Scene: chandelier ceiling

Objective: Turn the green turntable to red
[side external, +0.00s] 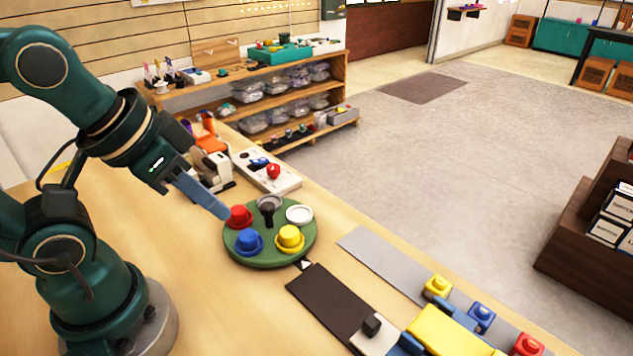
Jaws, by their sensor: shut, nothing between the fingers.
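The green turntable (268,257) lies on the wooden table. It carries a red piece (239,216) at its left, a blue piece (248,241) at front left, a yellow piece (289,238) at front right and a white ring-shaped piece (299,214) at back right. A dark grey knob (267,206) stands up towards its back. A small white pointer (306,264) sits at its front right edge, closest to the yellow piece. My gripper (222,211) is shut and empty, its tip beside the red piece's left side. I cannot tell whether they touch.
Behind the turntable is a white panel (284,182) with a red knob (273,171). A dark strip (325,300) and a grey strip (375,255) lie to the right, near a yellow-and-blue assembly (440,332). The table in front of the turntable is clear.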

